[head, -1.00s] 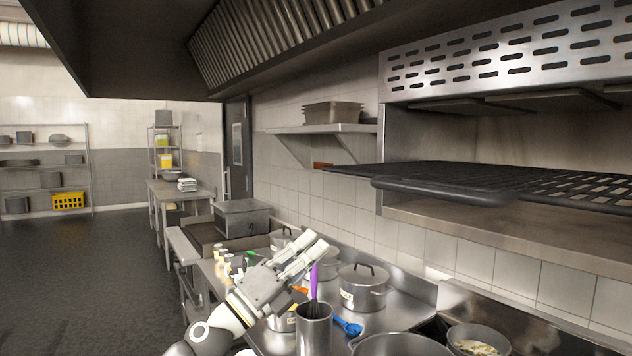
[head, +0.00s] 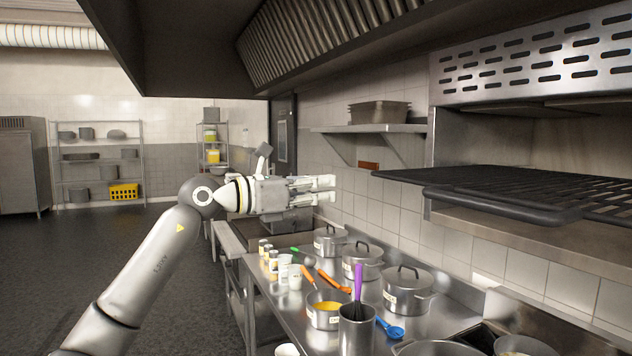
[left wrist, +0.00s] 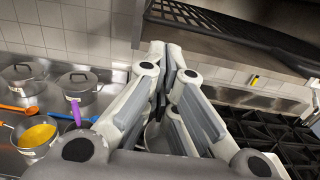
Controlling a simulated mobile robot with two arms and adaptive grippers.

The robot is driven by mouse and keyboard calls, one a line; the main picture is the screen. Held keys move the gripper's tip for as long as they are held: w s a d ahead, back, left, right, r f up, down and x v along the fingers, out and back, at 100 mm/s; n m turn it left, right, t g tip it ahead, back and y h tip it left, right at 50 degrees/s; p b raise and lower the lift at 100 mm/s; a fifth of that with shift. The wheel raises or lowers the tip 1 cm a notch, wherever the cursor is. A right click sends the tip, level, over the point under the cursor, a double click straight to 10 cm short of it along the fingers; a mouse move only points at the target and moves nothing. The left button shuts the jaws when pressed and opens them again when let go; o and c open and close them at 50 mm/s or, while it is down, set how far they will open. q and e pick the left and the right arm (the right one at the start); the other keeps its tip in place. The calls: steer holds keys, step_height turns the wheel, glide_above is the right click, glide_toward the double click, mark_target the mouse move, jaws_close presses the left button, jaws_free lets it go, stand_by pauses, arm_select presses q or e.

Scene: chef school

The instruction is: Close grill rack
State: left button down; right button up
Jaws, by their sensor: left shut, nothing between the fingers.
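The black grill rack (head: 500,190) sticks out from the steel grill housing (head: 540,68) at the right of the head view. Its thick front bar faces me. In the left wrist view the rack (left wrist: 235,32) crosses the upper right, beyond the fingers. My left gripper (head: 334,188) is shut and empty, level in the air over the counter. It is left of the rack and apart from it, at about the same height in the picture. Its closed fingers also show in the left wrist view (left wrist: 160,80).
The steel counter (head: 290,318) below holds lidded pots (head: 407,290), a pot of yellow food (head: 325,310) and a utensil holder (head: 357,328) with a purple-handled tool. A wall shelf (head: 372,128) stands behind. Black stove grates (left wrist: 280,130) lie below the rack.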

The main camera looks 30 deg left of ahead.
arm_select(q)
steer(key=p+x, duration=0.4)
steer(key=x, duration=0.5)
steer(key=shift+w+d+p, duration=0.25)
steer(key=shift+p, duration=0.1)
